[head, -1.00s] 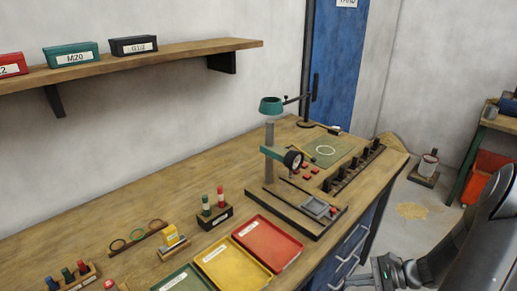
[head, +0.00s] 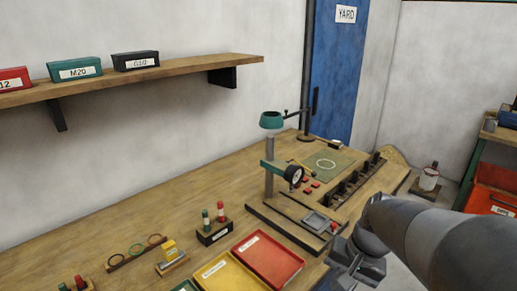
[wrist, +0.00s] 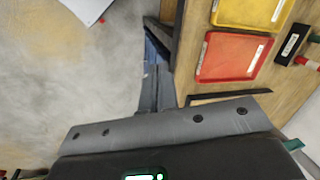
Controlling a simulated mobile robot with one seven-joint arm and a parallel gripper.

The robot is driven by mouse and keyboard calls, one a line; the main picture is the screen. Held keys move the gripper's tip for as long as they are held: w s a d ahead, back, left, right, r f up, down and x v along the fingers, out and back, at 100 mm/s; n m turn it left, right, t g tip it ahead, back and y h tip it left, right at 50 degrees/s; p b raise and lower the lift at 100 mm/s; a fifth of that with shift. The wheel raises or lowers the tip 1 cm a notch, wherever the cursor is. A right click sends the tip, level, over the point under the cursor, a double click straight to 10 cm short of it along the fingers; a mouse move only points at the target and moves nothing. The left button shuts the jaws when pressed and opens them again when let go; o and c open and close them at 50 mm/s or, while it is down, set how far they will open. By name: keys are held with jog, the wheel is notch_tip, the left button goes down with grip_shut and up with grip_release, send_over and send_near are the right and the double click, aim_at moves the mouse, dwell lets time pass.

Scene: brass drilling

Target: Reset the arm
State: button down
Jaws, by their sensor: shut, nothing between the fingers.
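My gripper (head: 356,264) is at the lower right of the head view, beside the front edge of the workbench (head: 130,215). The thick grey arm reaches in from the right edge and partly hides the bench front and the floor. My gripper is shut with nothing held. Its grey mount with dark bolts (wrist: 165,125) fills the bottom of the wrist view. The fingertips are hard to make out in both views.
A red tray (head: 290,270) and a yellow tray (head: 226,282) lie near the bench's front edge. The gauge stand (head: 269,178) and the dark slotted rack (head: 350,184) stand farther back. A shelf (head: 190,70) carries labelled boxes. Open floor (wrist: 60,75) lies beside the bench.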

jog(key=s+a+r+n+t+h, duration=0.2)
jog(key=s+r+n+t, duration=0.2)
jog(key=s+r, duration=0.2)
jog(key=shift+s+r+n+t+h, duration=0.3)
jog(key=shift+r+n+h, duration=0.1)
jog(key=shift+r, duration=0.7)
jog(key=shift+a, duration=0.1)
